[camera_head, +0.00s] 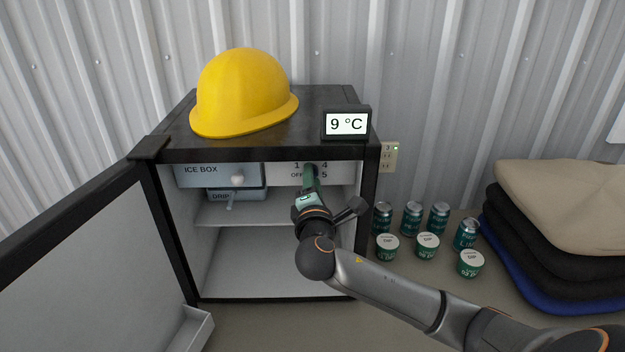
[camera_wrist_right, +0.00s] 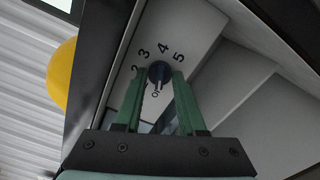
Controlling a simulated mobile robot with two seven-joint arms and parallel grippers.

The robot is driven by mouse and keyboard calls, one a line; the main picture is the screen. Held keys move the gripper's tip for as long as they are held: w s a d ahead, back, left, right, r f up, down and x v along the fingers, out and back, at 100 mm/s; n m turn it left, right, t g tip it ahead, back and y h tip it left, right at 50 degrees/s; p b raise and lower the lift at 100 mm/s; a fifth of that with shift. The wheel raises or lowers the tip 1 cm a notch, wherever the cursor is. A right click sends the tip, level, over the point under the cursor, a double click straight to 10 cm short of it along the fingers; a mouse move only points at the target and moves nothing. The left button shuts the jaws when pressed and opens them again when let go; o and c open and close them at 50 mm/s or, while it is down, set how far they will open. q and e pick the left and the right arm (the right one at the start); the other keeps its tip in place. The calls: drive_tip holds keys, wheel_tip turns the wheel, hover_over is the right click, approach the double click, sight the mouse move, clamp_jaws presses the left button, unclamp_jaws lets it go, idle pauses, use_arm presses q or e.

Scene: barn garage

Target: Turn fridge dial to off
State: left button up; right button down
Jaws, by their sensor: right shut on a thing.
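The small fridge (camera_head: 262,153) stands with its door (camera_head: 85,255) swung open to the left. Its dial panel (camera_head: 340,173) is at the upper right inside. My right gripper (camera_head: 309,172) reaches in and covers the dial in the head view. In the right wrist view, the dark round dial (camera_wrist_right: 159,70) sits between the green fingers of my right gripper (camera_wrist_right: 158,78), which are shut on it. The numbers 2, 3, 4 and 5 show around the dial. A pale mark on the dial faces the partly hidden lettering between the fingers. My left gripper is out of view.
A display (camera_head: 348,123) on the fridge reads 9 °C, beside a yellow hard hat (camera_head: 235,90). The ice box drawer (camera_head: 205,172) is left of the panel. Several cans and tubs (camera_head: 427,245) and folded fabric (camera_head: 560,215) lie to the right. The lower compartment looks empty.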

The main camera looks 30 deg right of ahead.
drive_tip(key=c, duration=0.5)
unclamp_jaws()
drive_tip(key=shift+s, duration=0.1)
drive_tip(key=b+v, duration=0.2)
drive_tip(key=v, duration=1)
drive_tip(key=shift+a, duration=0.15)
drive_tip(key=shift+s+f, duration=0.1)
